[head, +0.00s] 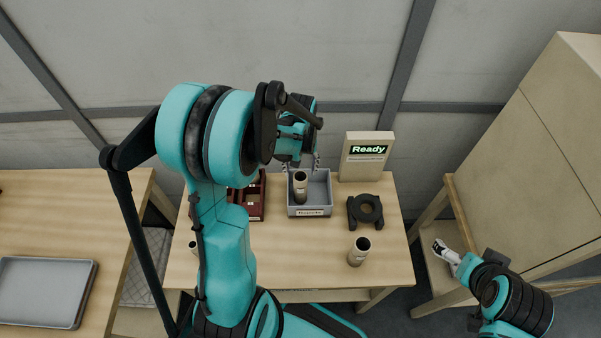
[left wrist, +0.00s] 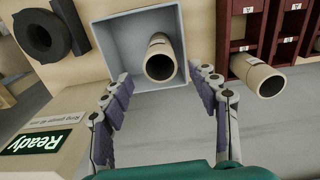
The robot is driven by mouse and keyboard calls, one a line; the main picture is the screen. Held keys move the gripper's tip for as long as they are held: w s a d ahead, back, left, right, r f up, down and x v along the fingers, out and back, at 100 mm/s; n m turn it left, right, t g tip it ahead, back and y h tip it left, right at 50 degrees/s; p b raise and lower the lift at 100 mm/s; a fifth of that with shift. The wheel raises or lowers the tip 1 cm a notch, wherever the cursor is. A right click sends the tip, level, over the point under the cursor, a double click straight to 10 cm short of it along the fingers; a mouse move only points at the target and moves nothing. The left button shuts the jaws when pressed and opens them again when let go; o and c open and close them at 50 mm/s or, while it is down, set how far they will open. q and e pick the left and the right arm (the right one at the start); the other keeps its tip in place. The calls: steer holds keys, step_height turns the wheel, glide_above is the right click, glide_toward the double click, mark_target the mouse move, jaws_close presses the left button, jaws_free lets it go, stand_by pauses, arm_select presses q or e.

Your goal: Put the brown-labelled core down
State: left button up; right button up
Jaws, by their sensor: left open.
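A cardboard core with a dark brownish band (head: 300,187) stands inside the grey tray (head: 325,203), whose front label seems to read "Rejects". In the left wrist view this core (left wrist: 161,62) shows its open end, with the tray (left wrist: 105,38) around it. My left gripper (head: 302,163) is above the tray. Its fingers (left wrist: 163,77) are spread wide to either side of the core, with no visible contact. My right gripper (head: 444,250) is low at the right, away from the table; its finger state is too small to tell.
A core (head: 358,252) stands at the table's front right, another (head: 194,247) at its left, partly behind my arm. A dark ring gauge (head: 368,211) lies right of the tray. The "Ready" panel (head: 367,155) stands behind. A red rack (left wrist: 243,45) holding a core (left wrist: 262,76) is beside the tray.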

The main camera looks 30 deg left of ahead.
arm_select(q)
step_height(320, 180, up, 8)
steer(key=f+p, duration=0.1)
steer(key=s+d+r+m+t, duration=0.6)
steer(key=s+d+r, duration=0.3)
steer(key=s+d, duration=0.2)
steer(key=shift+m+t, duration=0.3)
steer(key=shift+t, duration=0.3)
steer(key=shift+w+d+f, duration=0.1)
